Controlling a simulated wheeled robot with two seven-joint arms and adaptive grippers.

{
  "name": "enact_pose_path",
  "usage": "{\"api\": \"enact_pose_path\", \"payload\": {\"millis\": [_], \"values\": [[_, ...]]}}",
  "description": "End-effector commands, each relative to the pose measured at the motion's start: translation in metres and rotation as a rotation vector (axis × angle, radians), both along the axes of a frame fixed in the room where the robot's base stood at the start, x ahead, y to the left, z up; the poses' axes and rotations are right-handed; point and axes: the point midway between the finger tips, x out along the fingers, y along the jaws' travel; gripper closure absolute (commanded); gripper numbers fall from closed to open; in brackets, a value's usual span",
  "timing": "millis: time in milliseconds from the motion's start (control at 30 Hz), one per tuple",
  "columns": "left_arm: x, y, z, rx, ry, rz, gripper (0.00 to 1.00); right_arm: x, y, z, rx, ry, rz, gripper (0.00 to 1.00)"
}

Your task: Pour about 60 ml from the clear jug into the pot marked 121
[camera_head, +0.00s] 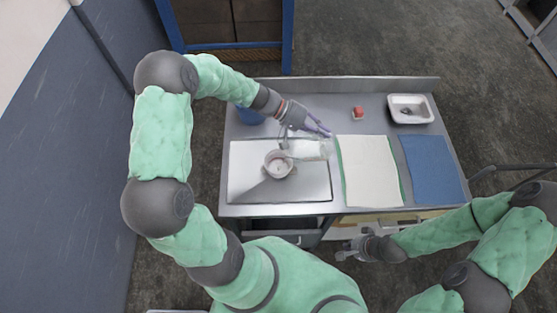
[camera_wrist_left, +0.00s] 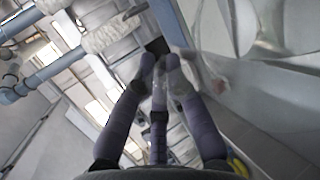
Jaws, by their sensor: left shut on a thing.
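The clear jug (camera_head: 308,150) lies tipped almost on its side, its left end at the upper right of a small pale round pot (camera_head: 278,165). No marking can be read on the pot, and I cannot tell whether liquid is flowing. My left gripper (camera_head: 318,130), with purple fingers, is shut on the jug from behind. In the left wrist view, its fingers (camera_wrist_left: 160,75) close around something clear and blurred. My right gripper (camera_head: 350,250) is apart from these things, low in front of the table edge; its finger opening is too small to judge.
The pot stands on a pale board (camera_head: 243,175). A blue container (camera_head: 250,116) is behind it, partly under my left arm.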

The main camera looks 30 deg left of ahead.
Motion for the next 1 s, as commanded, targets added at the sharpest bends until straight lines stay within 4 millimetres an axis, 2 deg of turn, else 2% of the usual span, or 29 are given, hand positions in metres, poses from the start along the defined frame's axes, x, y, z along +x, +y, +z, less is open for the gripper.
{"api": "enact_pose_path", "payload": {"millis": [467,700,800,900,1000], "values": [[0.0,-0.001,0.001,-0.002,-0.002,-0.002,1.0,0.0,0.0,0.001,0.0,0.0,0.0,1.0],[0.014,-0.017,0.001,0.155,0.13,-0.004,1.0,0.0,0.0,0.046,0.0,-0.001,0.0,1.0],[0.019,-0.024,-0.016,0.241,0.209,-0.007,1.0,0.0,0.0,0.064,0.0,-0.001,0.0,1.0],[0.024,-0.027,-0.028,0.292,0.253,-0.003,1.0,0.0,0.0,0.071,0.0,-0.001,0.0,1.0],[0.024,-0.027,-0.034,0.302,0.263,0.001,1.0,0.0,0.0,0.068,0.0,0.0,0.0,1.0]]}}
